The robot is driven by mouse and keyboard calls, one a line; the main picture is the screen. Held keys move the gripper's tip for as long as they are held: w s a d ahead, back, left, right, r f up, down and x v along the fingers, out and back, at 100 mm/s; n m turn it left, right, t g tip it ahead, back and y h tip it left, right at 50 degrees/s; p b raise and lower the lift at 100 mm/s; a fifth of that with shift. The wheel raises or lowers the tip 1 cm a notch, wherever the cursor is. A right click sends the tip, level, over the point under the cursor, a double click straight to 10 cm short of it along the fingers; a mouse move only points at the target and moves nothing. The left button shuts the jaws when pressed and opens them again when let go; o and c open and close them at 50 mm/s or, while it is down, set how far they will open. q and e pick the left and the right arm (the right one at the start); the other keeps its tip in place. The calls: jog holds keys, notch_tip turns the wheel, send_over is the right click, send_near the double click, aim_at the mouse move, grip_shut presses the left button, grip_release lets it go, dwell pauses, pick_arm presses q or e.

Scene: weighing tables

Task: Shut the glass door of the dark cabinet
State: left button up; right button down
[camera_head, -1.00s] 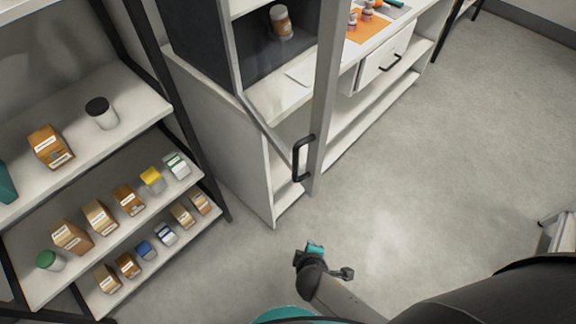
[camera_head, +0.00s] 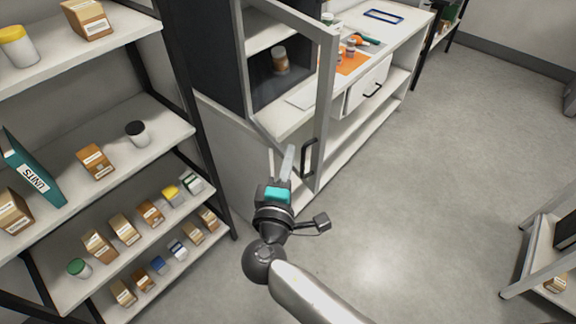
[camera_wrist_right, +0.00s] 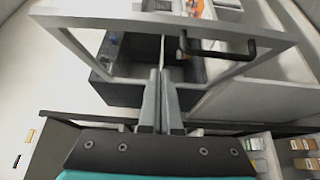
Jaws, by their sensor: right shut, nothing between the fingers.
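The dark cabinet (camera_head: 262,92) stands on the white bench, with a brown-labelled jar (camera_head: 279,60) inside. Its glass door stands open, its grey frame (camera_head: 326,95) swung out toward me. The black door handle (camera_head: 307,158) is on the frame's lower free side. In the right wrist view the door frame (camera_wrist_right: 110,22) and handle (camera_wrist_right: 217,47) lie just beyond the fingers. My right gripper (camera_head: 287,162) is shut and empty, left of the handle; its fingers also show in the wrist view (camera_wrist_right: 160,85). I cannot tell whether it touches the door. My left gripper is not in view.
A shelf rack (camera_head: 165,135) with boxes and jars stands close on the left. The white bench with a drawer (camera_head: 368,88) and an orange mat (camera_head: 351,64) runs to the back right. The grey floor (camera_head: 430,160) is clear; another rack (camera_head: 545,250) stands at the right edge.

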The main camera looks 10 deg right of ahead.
aim_at(311, 123)
jog(key=w+d, duration=0.2)
jog(key=w+d+p, duration=0.1)
jog(key=w+d, duration=0.1)
jog(key=w, duration=0.1)
jog(key=shift+w+d+p, duration=0.2)
jog(key=shift+w+p, duration=0.05)
jog(key=shift+p, duration=0.05)
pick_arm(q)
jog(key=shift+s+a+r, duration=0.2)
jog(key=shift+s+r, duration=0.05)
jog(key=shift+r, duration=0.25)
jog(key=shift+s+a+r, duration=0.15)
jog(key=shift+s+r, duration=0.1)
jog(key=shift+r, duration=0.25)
pick_arm(e)
jog(key=shift+w+d, duration=0.2)
jog(key=shift+d, duration=0.3)
